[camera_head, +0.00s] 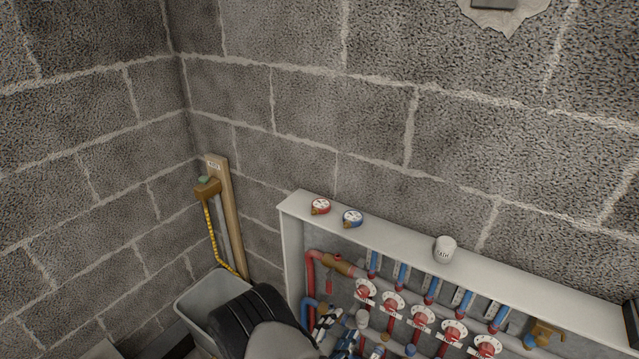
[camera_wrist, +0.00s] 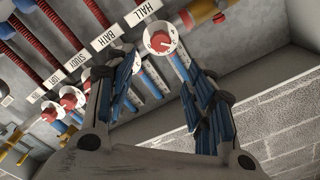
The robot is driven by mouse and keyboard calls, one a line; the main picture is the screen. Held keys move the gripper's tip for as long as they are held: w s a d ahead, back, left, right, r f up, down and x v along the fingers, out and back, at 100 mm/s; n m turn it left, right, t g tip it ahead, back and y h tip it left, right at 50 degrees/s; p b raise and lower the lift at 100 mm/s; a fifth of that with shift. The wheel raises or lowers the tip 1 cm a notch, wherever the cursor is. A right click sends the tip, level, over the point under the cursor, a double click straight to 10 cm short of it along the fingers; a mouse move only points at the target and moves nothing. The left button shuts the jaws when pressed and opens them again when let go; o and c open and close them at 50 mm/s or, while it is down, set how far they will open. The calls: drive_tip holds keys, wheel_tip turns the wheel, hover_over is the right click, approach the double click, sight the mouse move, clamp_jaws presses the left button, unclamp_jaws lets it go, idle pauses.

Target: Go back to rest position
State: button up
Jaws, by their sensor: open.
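My gripper (camera_wrist: 158,62) shows in the wrist view with its two blue-padded fingers spread apart. Nothing is held between them. A round white dial with a red centre (camera_wrist: 161,41) lies beyond the fingertips, near the label reading HALL (camera_wrist: 142,12). In the head view my arm reaches in at the bottom, left of centre. The gripper end there is partly hidden and sits in front of the lower left of the white manifold cabinet (camera_head: 291,245).
Inside the cabinet are red pipes (camera_head: 310,280) and a row of red-and-white valves (camera_head: 421,317). A red gauge (camera_head: 320,206), a blue gauge (camera_head: 352,218) and a white cup (camera_head: 445,249) stand on its top. A grey bin (camera_head: 200,290) is left of my arm. Block walls close the corner.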

drive_tip(key=s+d+r+m+g+h, duration=0.25)
drive_tip(key=d+r+m+g, duration=0.3)
drive_tip(key=r+m, duration=0.4)
drive_tip(key=s+d+r+m+g+h, duration=0.25)
drive_tip(key=d+r+m+g, duration=0.25)
drive_tip(key=d+r+m, duration=0.45)
drive_tip(key=s+r+m+g+y, duration=0.2)
drive_tip(key=s+r+m+y, duration=0.15)
drive_tip(key=s+m, duration=0.55)
drive_tip(key=s+r+m+g+y, duration=0.3)
drive_tip(key=s+m+y, duration=0.3)
drive_tip(key=m, duration=0.6)
drive_tip(key=s+a+r+m+t+y, duration=0.5)
drive_tip(key=a+m, duration=0.3)
drive_tip(key=m, duration=0.7)
drive_tip(key=shift+s+r+m+t+y, duration=0.3)
drive_tip(key=shift+s+y, duration=0.25)
drive_tip(key=shift+s, duration=0.3)
